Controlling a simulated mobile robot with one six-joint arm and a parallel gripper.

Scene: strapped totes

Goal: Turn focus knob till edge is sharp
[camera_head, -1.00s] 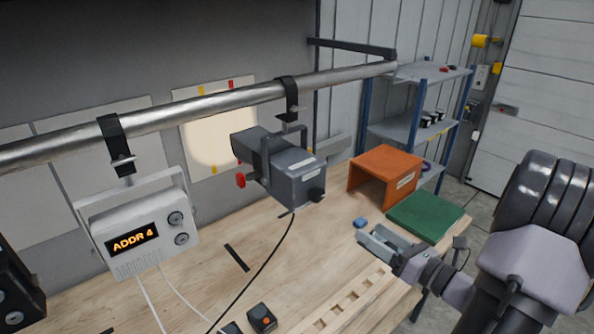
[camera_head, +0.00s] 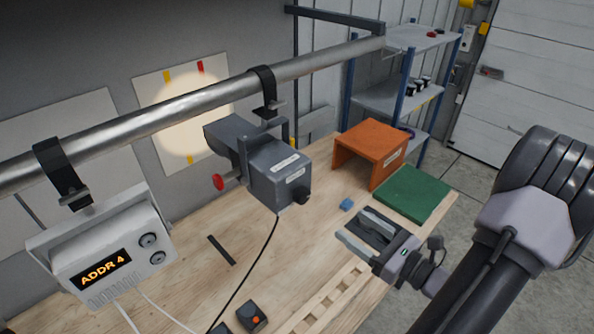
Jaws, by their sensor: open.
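A dark grey lamp (camera_head: 272,176) hangs by a clamp from the metal pipe (camera_head: 200,103) above the bench. A red knob (camera_head: 219,182) sticks out of its left side, and a dark knob (camera_head: 302,196) sits at its lower right end. Which one is the focus knob I cannot tell. A pale round patch of light (camera_head: 197,120) falls on a white panel behind; its edge looks soft. My gripper (camera_head: 356,231) is open and empty over the right part of the bench, right of and below the lamp, apart from it.
A blue block (camera_head: 346,204), an orange open box (camera_head: 373,145) and a green mat (camera_head: 413,192) lie beyond my gripper. A slotted wooden strip (camera_head: 330,304) is in front. A white unit reading ADDR 4 (camera_head: 104,255) hangs at left. A black cable (camera_head: 252,268) trails from the lamp.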

